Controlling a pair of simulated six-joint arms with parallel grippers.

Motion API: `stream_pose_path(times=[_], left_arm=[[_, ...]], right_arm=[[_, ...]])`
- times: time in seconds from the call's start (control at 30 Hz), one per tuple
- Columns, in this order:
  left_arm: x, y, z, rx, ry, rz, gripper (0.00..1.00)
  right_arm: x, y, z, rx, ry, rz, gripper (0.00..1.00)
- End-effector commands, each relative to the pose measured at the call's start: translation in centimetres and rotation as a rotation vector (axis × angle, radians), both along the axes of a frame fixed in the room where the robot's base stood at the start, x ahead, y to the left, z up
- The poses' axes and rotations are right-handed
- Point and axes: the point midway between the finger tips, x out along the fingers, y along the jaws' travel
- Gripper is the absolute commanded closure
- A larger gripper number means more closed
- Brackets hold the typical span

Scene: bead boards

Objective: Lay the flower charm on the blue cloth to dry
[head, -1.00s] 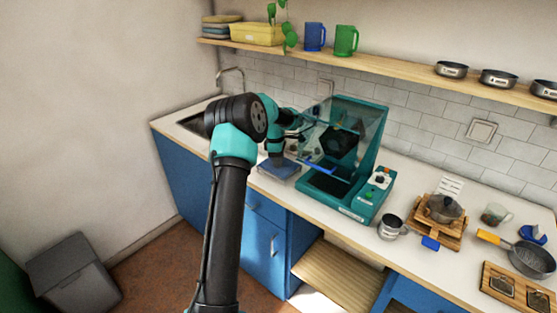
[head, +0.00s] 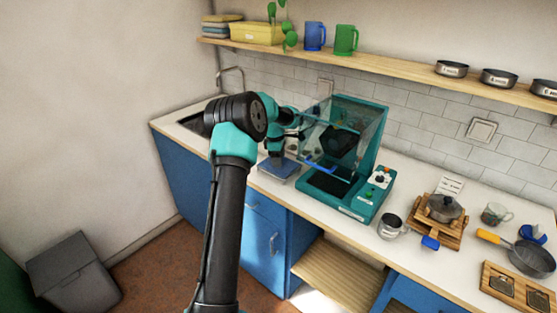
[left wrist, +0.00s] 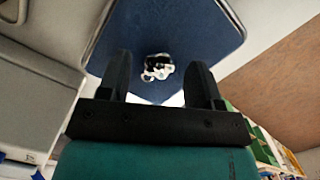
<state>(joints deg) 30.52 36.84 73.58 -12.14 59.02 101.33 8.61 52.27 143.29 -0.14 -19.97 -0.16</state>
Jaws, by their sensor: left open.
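My left gripper (head: 277,160) is low over a dark blue cloth-like square (head: 287,175) on the counter, left of the teal machine. In the left wrist view the gripper (left wrist: 163,70) is open, its two dark fingers apart. The blue square (left wrist: 200,35) fills the upper middle of that view. A small pale and dark charm (left wrist: 158,67) shows against the blue, between the fingertips in the picture and apart from both. Its petals are too small to make out. In the head view the charm is hidden. My right gripper is in neither view.
The teal machine (head: 345,208) with a raised clear lid stands just right of the blue square. The sink (head: 192,122) is to the left. A metal mug (head: 390,226), a pot (head: 444,208) and a frying pan (head: 530,259) are further right. A shelf (head: 400,68) runs above.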

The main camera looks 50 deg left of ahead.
Motion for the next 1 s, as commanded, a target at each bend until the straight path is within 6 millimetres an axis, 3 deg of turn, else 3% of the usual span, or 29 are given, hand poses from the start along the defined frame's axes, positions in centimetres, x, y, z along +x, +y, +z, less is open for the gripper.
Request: stream_pose_path(times=[0.6,0.8,1.0], left_arm=[[-0.7,1.0,10.1,0.001,-0.003,0.0,0.41],[-0.8,1.1,11.5,0.0,-0.001,-0.001,0.41],[-0.9,1.1,11.6,-0.001,-0.001,0.0,0.41]], right_arm=[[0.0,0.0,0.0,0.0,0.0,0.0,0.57],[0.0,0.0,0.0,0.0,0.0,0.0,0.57],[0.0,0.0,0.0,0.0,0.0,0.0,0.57]])
